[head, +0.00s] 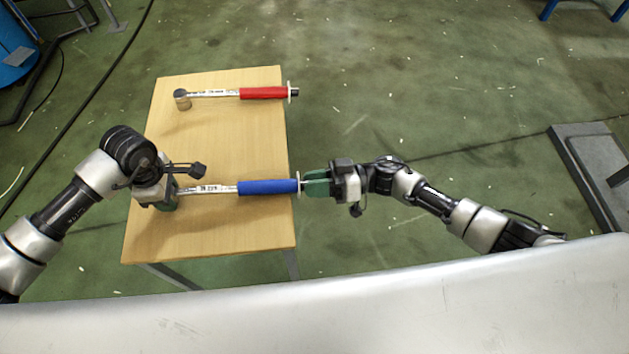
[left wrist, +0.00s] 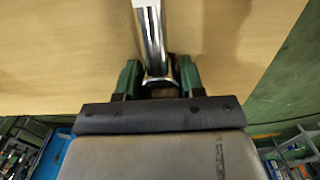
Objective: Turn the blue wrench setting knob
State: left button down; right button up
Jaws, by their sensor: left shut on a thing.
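The blue wrench (head: 268,187) has a blue handle and a bare metal shaft. It lies across the near part of the wooden table, its handle end at the table's right edge. My left gripper (head: 166,203) is shut on its head end at the left. In the left wrist view the green fingers of this gripper (left wrist: 158,78) flank the chrome shaft (left wrist: 150,35). My right gripper (head: 305,184) is at the handle's right end, its green fingers at the setting knob. The knob is mostly hidden by them, and I cannot tell whether they grip it.
A red-handled wrench (head: 264,93) lies apart at the far side of the wooden table (head: 215,140). The tabletop between the two wrenches is clear. A grey platform (head: 590,150) stands on the green floor at the right. Blue equipment (head: 15,50) is at the far left.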

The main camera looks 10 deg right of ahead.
jog(key=c, duration=0.4)
jog(key=shift+n, duration=0.3)
jog(key=shift+d+f+n+t+y, duration=0.15)
jog(key=shift+n+t, duration=0.35)
jog(key=shift+n, duration=3.45)
jog(key=shift+a+n+t+y, duration=0.1)
jog(key=shift+n+t+y, duration=0.3)
jog(key=shift+n, duration=3.55)
